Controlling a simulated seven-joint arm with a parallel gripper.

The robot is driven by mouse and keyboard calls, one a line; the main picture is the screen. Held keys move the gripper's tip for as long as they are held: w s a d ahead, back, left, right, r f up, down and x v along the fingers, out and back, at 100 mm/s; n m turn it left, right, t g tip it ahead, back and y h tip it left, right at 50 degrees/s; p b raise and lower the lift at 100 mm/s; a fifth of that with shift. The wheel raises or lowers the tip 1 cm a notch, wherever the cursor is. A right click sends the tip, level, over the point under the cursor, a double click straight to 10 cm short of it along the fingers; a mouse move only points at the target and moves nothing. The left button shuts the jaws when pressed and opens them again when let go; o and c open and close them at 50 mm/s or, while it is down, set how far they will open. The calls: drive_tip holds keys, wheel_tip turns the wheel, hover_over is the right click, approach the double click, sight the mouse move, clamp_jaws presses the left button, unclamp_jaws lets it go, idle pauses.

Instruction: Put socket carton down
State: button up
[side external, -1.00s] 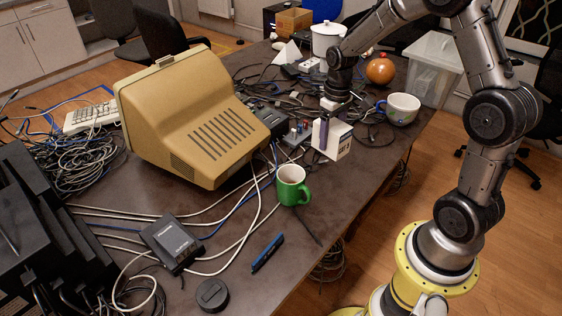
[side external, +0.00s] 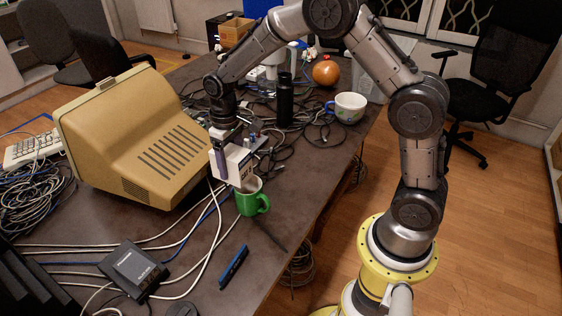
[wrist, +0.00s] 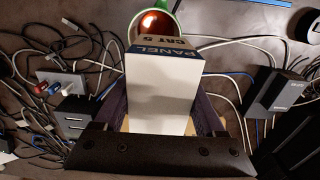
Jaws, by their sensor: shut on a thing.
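The socket carton (side external: 236,164) is a white box with a dark printed label. My gripper (side external: 222,160) is shut on it from above, with a purple finger on its near side. In the wrist view the carton (wrist: 160,95) fills the middle between the fingers, and its end reads "PANEL CAT 5". The green mug (side external: 253,198) stands just right of and below the carton in the side view, close to it. The wrist view shows the mug's reddish-brown inside (wrist: 155,24) beyond the carton. The carton's underside is hidden, so I cannot tell whether it touches the table.
A beige monitor (side external: 135,140) stands left of the carton. A black bottle (side external: 285,100), a patterned white cup (side external: 347,107) and an orange round object (side external: 326,72) are farther back. Bare tabletop (side external: 290,205) shows right of the mug.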

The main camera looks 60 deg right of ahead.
drive_tip(key=shift+f+n, duration=0.1)
drive_tip(key=shift+n, duration=0.2)
drive_tip(key=s+d+r+m, duration=0.1)
drive_tip(key=s+d+m, duration=0.2)
drive_tip(key=s+d, duration=1.6)
drive_tip(key=d, duration=0.2)
drive_tip(key=shift+s+d+r+m, duration=0.25)
drive_tip(key=shift+s+d+m, duration=0.05)
drive_tip(key=shift+s+m, duration=0.1)
approach(313, 156)
drive_tip(key=shift+s+a+f, duration=0.3)
drive_tip(key=shift+s, duration=0.1)
drive_tip(key=shift+w+d+f, duration=0.15)
drive_tip(key=shift+w+f, duration=0.05)
drive_tip(key=shift+f, duration=0.2)
drive_tip(key=shift+w+d+f, duration=0.1)
drive_tip(key=shift+w+f, duration=0.05)
drive_tip(key=shift+f, duration=0.65)
drive_tip(key=shift+w+d+f, duration=0.1)
drive_tip(key=shift+f, duration=0.7)
